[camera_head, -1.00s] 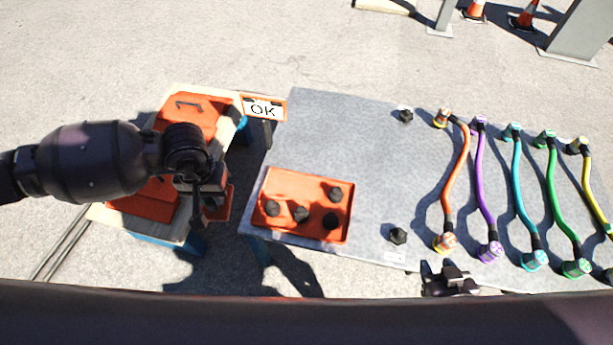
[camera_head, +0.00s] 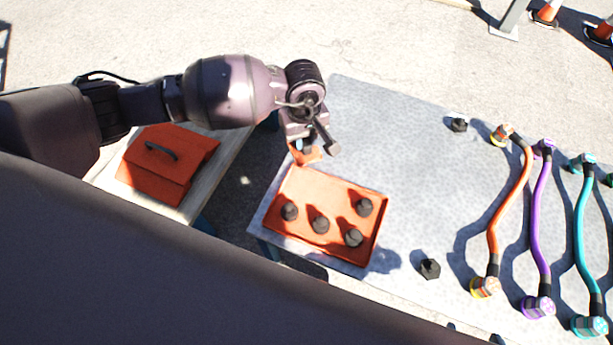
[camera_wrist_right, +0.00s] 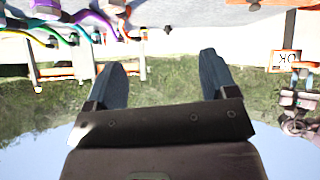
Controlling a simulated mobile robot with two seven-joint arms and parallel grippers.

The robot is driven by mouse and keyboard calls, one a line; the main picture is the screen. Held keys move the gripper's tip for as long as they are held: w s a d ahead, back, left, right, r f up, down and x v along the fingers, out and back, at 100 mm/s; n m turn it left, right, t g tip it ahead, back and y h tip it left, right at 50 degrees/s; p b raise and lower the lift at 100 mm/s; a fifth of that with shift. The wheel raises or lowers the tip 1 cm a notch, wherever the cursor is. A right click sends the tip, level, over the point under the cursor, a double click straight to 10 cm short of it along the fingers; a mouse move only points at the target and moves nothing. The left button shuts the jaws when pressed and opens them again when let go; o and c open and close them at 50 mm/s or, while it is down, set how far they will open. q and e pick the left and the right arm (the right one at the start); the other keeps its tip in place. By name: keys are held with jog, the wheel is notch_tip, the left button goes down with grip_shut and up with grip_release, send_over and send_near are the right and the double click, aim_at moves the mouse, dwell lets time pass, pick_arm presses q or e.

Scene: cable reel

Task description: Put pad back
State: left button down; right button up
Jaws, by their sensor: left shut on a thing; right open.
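My left gripper (camera_head: 315,140) is shut on a small orange piece (camera_head: 306,155), probably the pad. The gripper and arm hide part of it. It shows near the far left edge of the grey table, just beyond the orange tray (camera_head: 283,184). The tray lies on the table and holds several dark knobs, such as one nearest the front (camera_head: 353,238). I cannot tell whether the piece touches the table. My right gripper (camera_wrist_right: 162,58) is open and empty in the right wrist view, its two dark fingers apart.
An orange lidded box (camera_head: 165,165) stands on a wooden bench at left. Orange, purple and teal cables lie on the grey table (camera_head: 400,150) at right, with two loose dark knobs (camera_head: 429,268) beside them. An OK sign (camera_wrist_right: 285,60) shows in the right wrist view.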

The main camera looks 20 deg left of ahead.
pick_arm(q)
notch_tip(320, 180, down, 17)
jog(key=b, duration=0.4)
jog(key=shift+s, duration=0.1)
jog(key=shift+f, duration=0.25)
jog(key=shift+r, duration=0.2)
jog(key=shift+f+b, duration=0.3)
jog(key=shift+f, duration=0.15)
pick_arm(e)
jog(key=shift+w+a+f+n, duration=0.1)
jog(key=shift+a+f+n, duration=0.1)
jog(key=shift+f, duration=0.65)
jog(key=shift+w+a+f+n, duration=0.1)
jog(key=shift+a+f+n, duration=0.1)
jog(key=shift+f, duration=0.6)
pick_arm(q)
jog(key=c, duration=0.9)
grip_release()
pick_arm(e)
jog(key=shift+r, duration=0.1)
